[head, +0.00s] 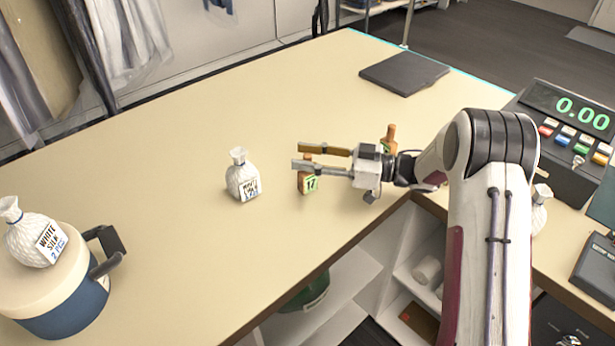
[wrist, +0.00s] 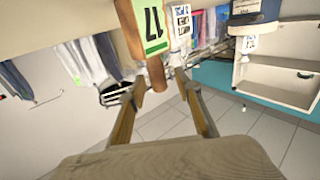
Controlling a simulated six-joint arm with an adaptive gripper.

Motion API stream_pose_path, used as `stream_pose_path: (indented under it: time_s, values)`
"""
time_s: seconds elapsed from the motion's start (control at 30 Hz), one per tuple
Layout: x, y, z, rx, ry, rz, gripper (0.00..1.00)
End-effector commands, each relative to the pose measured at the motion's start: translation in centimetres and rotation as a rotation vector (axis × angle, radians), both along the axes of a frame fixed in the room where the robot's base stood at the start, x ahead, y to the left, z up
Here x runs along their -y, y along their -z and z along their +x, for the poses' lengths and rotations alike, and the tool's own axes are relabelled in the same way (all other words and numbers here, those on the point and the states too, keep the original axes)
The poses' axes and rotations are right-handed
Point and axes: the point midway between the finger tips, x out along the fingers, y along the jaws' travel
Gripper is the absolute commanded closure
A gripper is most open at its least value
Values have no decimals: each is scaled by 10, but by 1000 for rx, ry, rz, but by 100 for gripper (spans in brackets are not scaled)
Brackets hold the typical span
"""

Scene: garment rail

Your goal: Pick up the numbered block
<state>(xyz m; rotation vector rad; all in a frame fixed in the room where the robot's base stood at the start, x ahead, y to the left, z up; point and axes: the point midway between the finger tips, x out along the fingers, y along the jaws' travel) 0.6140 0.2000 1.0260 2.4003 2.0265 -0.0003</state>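The numbered block (head: 304,184) is a small wooden block with a peg on top and a green label reading 17. It stands upright on the counter. In the wrist view, the block (wrist: 130,30) appears upside down, with its peg pointing towards my fingers. My gripper (head: 298,156) is open, its two fingers stretched out to the left at the height of the peg. In the wrist view, the peg end lies between the fingertips of my gripper (wrist: 160,80), with a gap on either side. Part of the block is hidden behind the lower finger in the head view.
A white wrapped bag (head: 241,178) with a tag stands just left of the block. Another wooden peg block (head: 390,133) stands behind my wrist. A blue-and-cream jug (head: 60,300) bears a second bag (head: 32,235). A dark flat pad (head: 404,73) lies at the back.

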Motion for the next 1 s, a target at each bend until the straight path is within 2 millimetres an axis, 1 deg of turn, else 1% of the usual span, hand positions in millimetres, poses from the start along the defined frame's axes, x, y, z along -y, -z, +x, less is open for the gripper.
stream_pose_path:
  time_s: [0.07,0.1,0.2,0.67,0.87,1.0]
  values:
    - [0,0,0,0,0,0,66]
    - [0,0,0,0,0,0,77]
    - [0,0,0,0,0,0,100]
    - [0,-3,0,1,0,0,100]
    - [0,-16,0,2,0,0,100]
    - [0,-33,0,3,0,-1,100]
